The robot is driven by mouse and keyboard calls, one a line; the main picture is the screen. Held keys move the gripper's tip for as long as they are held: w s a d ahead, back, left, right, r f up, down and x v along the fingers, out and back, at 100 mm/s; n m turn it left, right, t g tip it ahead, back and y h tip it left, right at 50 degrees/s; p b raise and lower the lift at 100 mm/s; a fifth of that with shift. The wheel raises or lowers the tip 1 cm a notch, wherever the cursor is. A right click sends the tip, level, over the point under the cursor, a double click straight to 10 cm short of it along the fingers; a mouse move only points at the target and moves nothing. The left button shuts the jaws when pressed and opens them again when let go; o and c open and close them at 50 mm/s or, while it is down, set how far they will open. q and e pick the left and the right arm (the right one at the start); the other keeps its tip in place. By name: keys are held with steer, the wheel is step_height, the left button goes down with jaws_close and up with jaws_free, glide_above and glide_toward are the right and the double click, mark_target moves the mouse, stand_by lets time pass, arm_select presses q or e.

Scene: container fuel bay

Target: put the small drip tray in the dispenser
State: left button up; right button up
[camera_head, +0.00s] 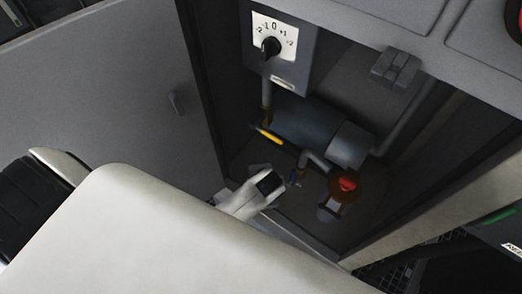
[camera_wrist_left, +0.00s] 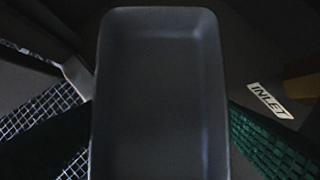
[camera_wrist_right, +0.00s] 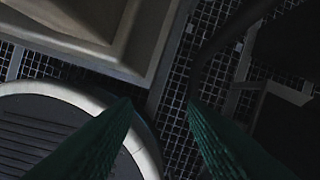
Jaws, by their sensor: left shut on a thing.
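The small drip tray (camera_wrist_left: 160,110) is a dark grey, shallow rectangular tray with raised rims. It fills the middle of the left wrist view. My left gripper (camera_wrist_left: 160,108) is shut on it, with a green ridged finger at each side. In the head view my left arm reaches into the lower part of the open dispenser cabinet (camera_head: 217,95); its wrist is low inside, and the tray cannot be clearly made out there. My right gripper (camera_wrist_right: 158,102) is open and empty, its two green fingers apart above a floor grating.
A dial panel (camera_head: 273,45) hangs at the top of the cabinet. Below are a grey motor (camera_head: 308,120), a yellow handle (camera_head: 269,134) and a red knob (camera_head: 347,184). The open door (camera_head: 110,90) is at left. An INLET label (camera_wrist_left: 270,100) shows beside the tray.

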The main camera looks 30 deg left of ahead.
mark_target(252, 169)
arm_select(q)
steer(key=w+a, duration=0.2)
steer(key=w, duration=0.1)
steer(key=shift+w+a, duration=0.25)
steer(key=shift+a, duration=0.1)
steer(key=shift+w+f, duration=0.1)
step_height(252, 169, down, 3)
steer(key=shift+a+f+b, duration=0.1)
steer(key=shift+b, duration=0.85)
arm_select(e)
step_height(252, 169, up, 7)
steer(key=w, duration=0.1)
steer(key=shift+w+r, duration=0.2)
steer(key=shift+w, duration=0.05)
arm_select(q)
steer(key=shift+f, duration=0.15)
arm_select(e)
steer(key=shift+r, duration=0.1)
arm_select(q)
steer(key=shift+f, duration=0.1)
steer(key=o, duration=1.1)
steer(key=shift+c, duration=0.2)
arm_select(e)
steer(key=shift+r, duration=0.25)
